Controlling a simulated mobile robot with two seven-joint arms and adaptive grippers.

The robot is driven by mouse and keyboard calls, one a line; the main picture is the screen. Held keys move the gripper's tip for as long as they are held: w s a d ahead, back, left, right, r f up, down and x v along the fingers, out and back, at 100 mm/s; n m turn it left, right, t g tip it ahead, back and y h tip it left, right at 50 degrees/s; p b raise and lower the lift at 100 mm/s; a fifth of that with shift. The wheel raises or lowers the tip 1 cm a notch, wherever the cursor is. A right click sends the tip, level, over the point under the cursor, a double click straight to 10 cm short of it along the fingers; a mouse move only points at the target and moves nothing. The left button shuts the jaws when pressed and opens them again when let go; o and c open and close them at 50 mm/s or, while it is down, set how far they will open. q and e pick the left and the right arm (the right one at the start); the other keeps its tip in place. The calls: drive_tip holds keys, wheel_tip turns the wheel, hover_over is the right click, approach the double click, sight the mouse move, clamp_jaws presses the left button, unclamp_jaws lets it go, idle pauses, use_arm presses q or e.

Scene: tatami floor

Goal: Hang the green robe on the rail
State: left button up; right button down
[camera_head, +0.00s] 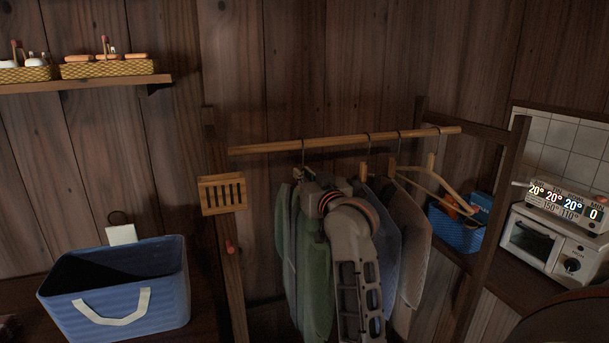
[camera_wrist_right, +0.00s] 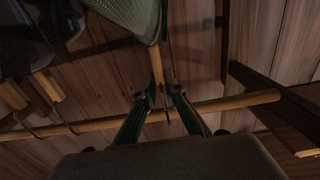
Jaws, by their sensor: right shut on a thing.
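The green robe (camera_head: 316,275) hangs below the left part of the wooden rail (camera_head: 262,148). Its hanger hook (camera_head: 303,150) appears to meet the rail from above, but I cannot tell whether it bears the weight. My right gripper (camera_head: 303,178) is shut on the hanger's neck just below the rail. My gripper and forearm hide part of the robe. In the right wrist view, the fingers (camera_wrist_right: 167,100) close around the wooden hanger neck (camera_wrist_right: 156,66), with the green robe (camera_wrist_right: 130,14) at the top and the rail (camera_wrist_right: 235,103) crossing behind. My left gripper is not in view.
A blue-grey garment (camera_head: 386,245) and a beige one (camera_head: 413,262) hang to the right, beside a bare wooden hanger (camera_head: 431,178). A blue bin (camera_head: 125,300) stands at left. A wooden slatted box (camera_head: 222,194) sits by the left post. A toaster oven (camera_head: 548,245) is at right.

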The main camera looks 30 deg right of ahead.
drive_tip(key=c, duration=2)
unclamp_jaws()
drive_tip(key=shift+r, duration=0.15)
drive_tip(key=shift+f, duration=0.2)
drive_tip(key=v, duration=1.2)
drive_tip(key=shift+s+r, duration=0.1)
